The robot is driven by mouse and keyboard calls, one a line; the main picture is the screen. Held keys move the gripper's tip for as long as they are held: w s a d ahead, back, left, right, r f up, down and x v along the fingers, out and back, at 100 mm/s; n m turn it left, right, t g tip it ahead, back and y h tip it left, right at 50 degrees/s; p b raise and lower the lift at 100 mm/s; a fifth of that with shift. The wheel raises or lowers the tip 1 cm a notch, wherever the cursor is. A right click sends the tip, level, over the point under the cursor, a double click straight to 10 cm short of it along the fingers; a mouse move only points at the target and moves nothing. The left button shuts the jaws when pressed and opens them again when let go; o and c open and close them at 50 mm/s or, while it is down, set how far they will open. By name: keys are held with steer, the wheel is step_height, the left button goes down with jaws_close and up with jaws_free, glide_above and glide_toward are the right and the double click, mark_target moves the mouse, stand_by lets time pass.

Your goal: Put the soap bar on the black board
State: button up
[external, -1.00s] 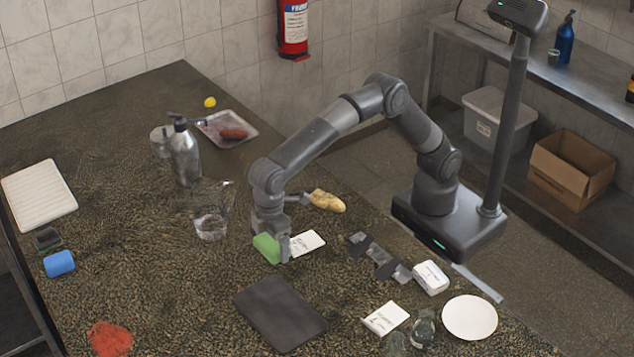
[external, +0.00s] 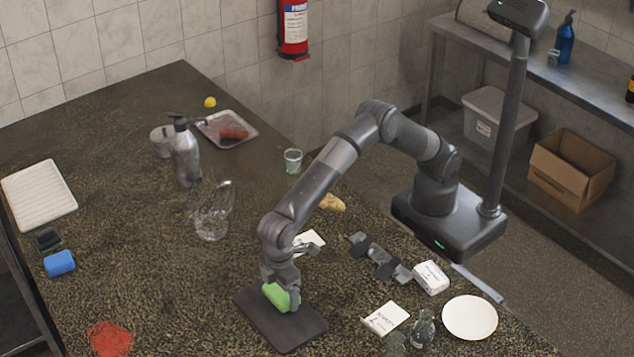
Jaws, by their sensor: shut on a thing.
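The soap bar (external: 274,295) is a light green block, held tilted between the fingers of my gripper (external: 282,299). My gripper is shut on it, pointing down, over the far part of the black board (external: 286,334). The black board is a flat dark rectangle lying on the speckled counter. The soap bar's lower edge is at or just above the board; I cannot tell whether they touch. My fingers and wrist hide part of the soap bar and the board's far edge.
A white card (external: 309,241) and a bread-like item (external: 332,203) lie behind my wrist. A white plate (external: 470,317), a small white box (external: 431,277) and another card (external: 386,319) lie to the right.

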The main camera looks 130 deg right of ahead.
mark_target(281, 291)
steer(key=shift+f, duration=0.1)
steer(key=o, duration=0.9)
steer(key=shift+c, duration=0.2)
step_height(281, 291, up, 11)
steer(key=s+d+r+t, duration=0.2)
steer(key=s+d+r, duration=0.1)
steer(key=s+r, duration=0.7)
steer(key=s+d+r+t, duration=0.1)
steer(key=s+d, duration=0.2)
steer(key=s, duration=0.8)
steer(key=s+d+r+t, duration=0.1)
steer(key=s+d, duration=0.2)
steer(key=s, duration=0.9)
steer(key=s+d+f+t, duration=0.1)
steer(key=s+d+f, duration=0.1)
steer(key=s+f, duration=0.5)
steer(key=s, duration=0.5)
steer(key=shift+s+d+f+t, duration=0.25)
steer(key=shift+f+t, duration=0.05)
